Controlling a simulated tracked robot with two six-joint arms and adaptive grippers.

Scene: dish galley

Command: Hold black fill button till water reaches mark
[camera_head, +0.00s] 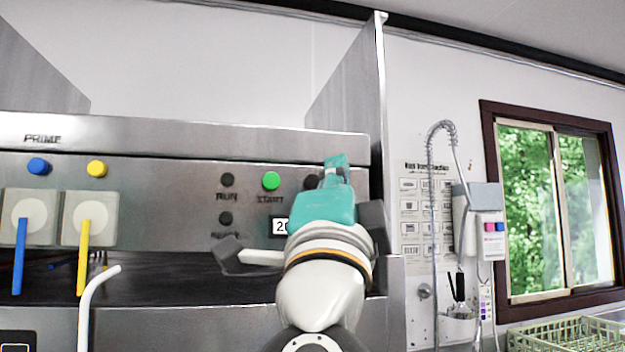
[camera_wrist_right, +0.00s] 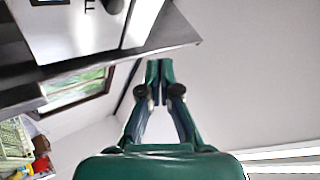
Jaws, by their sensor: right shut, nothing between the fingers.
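My right gripper (camera_head: 335,162), teal, is shut and empty in front of the right end of the steel control panel (camera_head: 150,190). Its closed fingers also show in the right wrist view (camera_wrist_right: 159,68). A black button (camera_head: 311,182) right of the green START button (camera_head: 271,181) is partly covered by the gripper, and its label is hidden. Whether the fingertips touch it cannot be told. No water or level mark is visible. My left gripper is out of view.
A display (camera_head: 281,227) is partly hidden by my right gripper. A pale bar handle (camera_head: 262,257) with grey ends crosses behind my right arm. Blue (camera_head: 38,166) and yellow (camera_head: 97,168) buttons sit at left. A spray hose (camera_head: 430,190) and green rack (camera_head: 565,335) are at right.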

